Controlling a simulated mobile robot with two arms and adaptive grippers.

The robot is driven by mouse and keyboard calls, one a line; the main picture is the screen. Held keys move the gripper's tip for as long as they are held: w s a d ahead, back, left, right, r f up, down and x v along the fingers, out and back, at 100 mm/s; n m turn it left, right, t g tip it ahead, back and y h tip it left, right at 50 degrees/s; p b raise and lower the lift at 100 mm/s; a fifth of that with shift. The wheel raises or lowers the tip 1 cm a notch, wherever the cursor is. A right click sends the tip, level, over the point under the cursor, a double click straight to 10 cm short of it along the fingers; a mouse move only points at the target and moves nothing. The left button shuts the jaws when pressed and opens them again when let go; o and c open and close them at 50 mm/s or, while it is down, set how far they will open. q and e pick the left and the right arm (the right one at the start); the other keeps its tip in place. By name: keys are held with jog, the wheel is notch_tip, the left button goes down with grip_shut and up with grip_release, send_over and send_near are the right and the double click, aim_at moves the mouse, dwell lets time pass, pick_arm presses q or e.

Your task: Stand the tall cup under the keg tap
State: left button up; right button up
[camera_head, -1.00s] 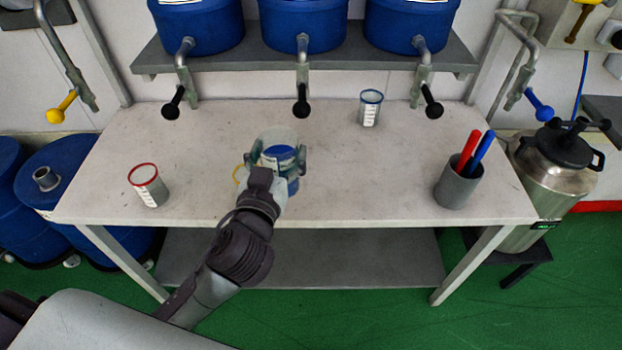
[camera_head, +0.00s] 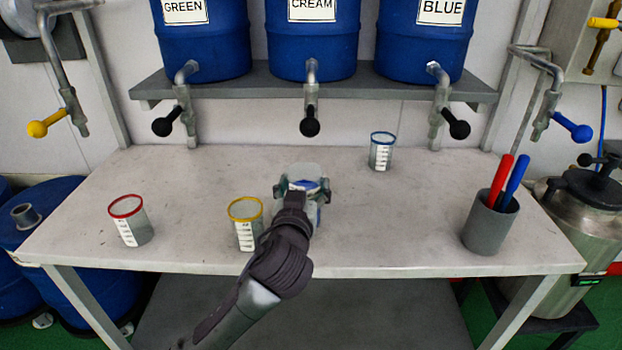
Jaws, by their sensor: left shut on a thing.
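My left gripper (camera_head: 302,188) is shut on a clear, see-through cup (camera_head: 303,171) with some blue showing on it, at the middle of the table. The gripper hides much of this cup, so I cannot tell whether its base touches the table. Blue drums labelled GREEN (camera_head: 200,45), CREAM (camera_head: 312,45) and BLUE (camera_head: 424,45) stand on the shelf with taps in front. The middle tap (camera_head: 311,95) hangs beyond the held cup. A steel keg (camera_head: 560,240) stands right of the table, partly cut off. My right gripper is not in view.
A red-rimmed cup (camera_head: 131,222) and a yellow-rimmed cup (camera_head: 246,226) stand left of my gripper. A blue-rimmed cup (camera_head: 382,152) stands at the back. A grey holder (camera_head: 487,228) with red and blue sticks stands at the right. The table (camera_head: 400,225) is clear between them.

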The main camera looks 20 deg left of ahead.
pick_arm(q)
jog(key=shift+w+a+f+b, duration=0.2)
jog(key=shift+w+f, duration=0.35)
jog(key=shift+w, duration=1.05)
jog(key=shift+w+a+f+b, duration=0.1)
jog(key=shift+w+a+f, duration=0.4)
jog(key=shift+w, duration=1.15)
jog(key=shift+w+a+f+b, duration=0.1)
jog(key=shift+w+f, duration=0.55)
jog(key=shift+w, duration=0.95)
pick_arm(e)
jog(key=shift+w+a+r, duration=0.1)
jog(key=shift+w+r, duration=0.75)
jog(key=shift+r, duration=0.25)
pick_arm(q)
jog(key=o, duration=1.5)
jog(key=shift+f, duration=0.1)
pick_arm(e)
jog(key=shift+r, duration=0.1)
pick_arm(q)
jog(key=shift+o, duration=0.2)
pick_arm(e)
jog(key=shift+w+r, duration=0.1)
